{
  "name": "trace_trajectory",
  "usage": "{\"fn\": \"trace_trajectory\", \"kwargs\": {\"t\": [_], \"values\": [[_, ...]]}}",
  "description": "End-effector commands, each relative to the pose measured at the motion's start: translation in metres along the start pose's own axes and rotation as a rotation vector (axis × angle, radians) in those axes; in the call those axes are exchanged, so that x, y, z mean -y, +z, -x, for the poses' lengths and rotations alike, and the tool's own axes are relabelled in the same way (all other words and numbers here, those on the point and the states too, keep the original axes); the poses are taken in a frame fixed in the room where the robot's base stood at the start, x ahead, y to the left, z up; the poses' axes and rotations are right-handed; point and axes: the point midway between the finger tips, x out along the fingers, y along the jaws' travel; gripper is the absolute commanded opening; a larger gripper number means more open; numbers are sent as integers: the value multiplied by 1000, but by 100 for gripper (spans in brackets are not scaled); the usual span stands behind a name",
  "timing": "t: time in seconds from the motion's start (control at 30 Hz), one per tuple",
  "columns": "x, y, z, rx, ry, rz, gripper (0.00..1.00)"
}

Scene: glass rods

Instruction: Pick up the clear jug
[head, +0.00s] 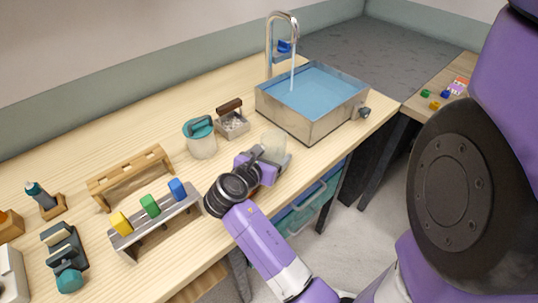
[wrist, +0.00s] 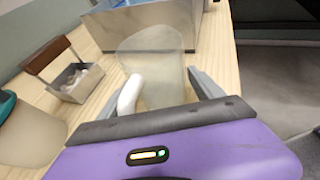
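The clear jug (wrist: 152,62) is a see-through, pale vessel standing upright on the wooden counter. A white part that looks like its handle (wrist: 128,95) shows at its near left side. In the head view the jug (head: 273,139) stands just beyond my gripper (head: 273,159), in front of the sink. In the wrist view my gripper (wrist: 158,88) has its two grey fingers spread, one on each side of the jug's near part. The fingers look open, with small gaps beside the jug. The jug's lower part is partly hidden by the gripper body.
The metal sink (head: 310,125) with running water is just behind the jug. A teal-lidded container (head: 201,142) and a wooden-handled caddy (head: 233,124) stand to the left. A rack with coloured blocks (head: 155,228) is at the near left. The counter's front edge is close.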

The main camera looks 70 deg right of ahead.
Motion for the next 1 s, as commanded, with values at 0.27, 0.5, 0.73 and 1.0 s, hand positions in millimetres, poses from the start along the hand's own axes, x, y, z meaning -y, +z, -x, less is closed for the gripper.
{"fn": "trace_trajectory", "kwargs": {"t": [0.27,0.5,0.73,1.0], "values": [[0,0,0,0,0,0,19],[0,1,0,1,0,-1,13],[-1,12,4,4,2,-2,13],[-2,58,24,6,5,-6,13]]}}
